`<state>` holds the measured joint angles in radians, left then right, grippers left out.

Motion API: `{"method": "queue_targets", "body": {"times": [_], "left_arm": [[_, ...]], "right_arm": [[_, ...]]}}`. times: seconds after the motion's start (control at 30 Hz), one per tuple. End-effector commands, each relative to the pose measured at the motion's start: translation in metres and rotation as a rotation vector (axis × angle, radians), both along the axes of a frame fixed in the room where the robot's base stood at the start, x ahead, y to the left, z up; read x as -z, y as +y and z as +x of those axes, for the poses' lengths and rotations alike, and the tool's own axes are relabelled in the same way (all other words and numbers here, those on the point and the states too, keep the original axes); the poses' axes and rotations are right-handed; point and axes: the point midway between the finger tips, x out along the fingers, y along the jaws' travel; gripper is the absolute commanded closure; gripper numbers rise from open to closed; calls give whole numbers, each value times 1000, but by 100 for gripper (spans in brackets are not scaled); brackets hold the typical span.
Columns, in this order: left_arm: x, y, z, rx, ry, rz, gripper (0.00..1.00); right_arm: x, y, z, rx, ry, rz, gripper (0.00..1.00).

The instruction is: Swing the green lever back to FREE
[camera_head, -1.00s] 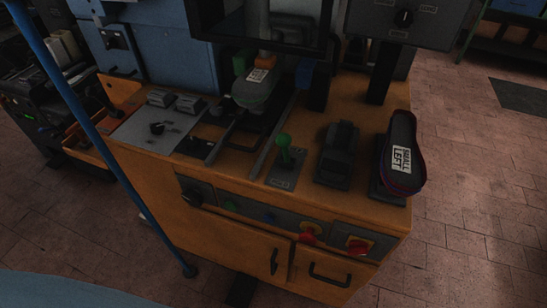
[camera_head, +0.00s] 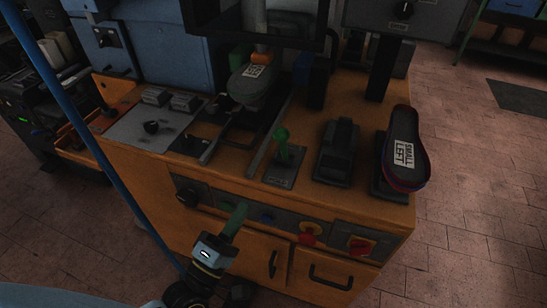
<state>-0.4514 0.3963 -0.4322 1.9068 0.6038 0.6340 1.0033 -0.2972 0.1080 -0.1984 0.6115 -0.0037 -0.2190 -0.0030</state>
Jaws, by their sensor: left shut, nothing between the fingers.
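The green lever (camera_head: 281,143) stands nearly upright, with a ball knob on top, on a small grey plate (camera_head: 285,176) near the front edge of the orange bench top. The label on the plate is too small to read. My left gripper (camera_head: 238,214) is in front of the bench's front panel, below and to the left of the lever and clear of it. Its green fingers are closed together with nothing between them. My right gripper is out of view.
A black pedestal (camera_head: 338,150) stands just right of the lever. Beyond it is a sole (camera_head: 405,150) labelled SMALL LEFT. A grey shoe form (camera_head: 252,84) sits behind the lever. The front panel carries a red knob (camera_head: 360,245). A blue pole (camera_head: 90,140) crosses the left side.

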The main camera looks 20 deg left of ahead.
Motion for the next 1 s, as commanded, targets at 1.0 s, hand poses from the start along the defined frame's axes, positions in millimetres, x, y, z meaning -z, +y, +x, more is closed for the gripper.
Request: {"method": "queue_targets", "body": {"times": [1.0], "left_arm": [[-43,-24,98,1,-13,-21,100]], "right_arm": [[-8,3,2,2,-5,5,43]]}}
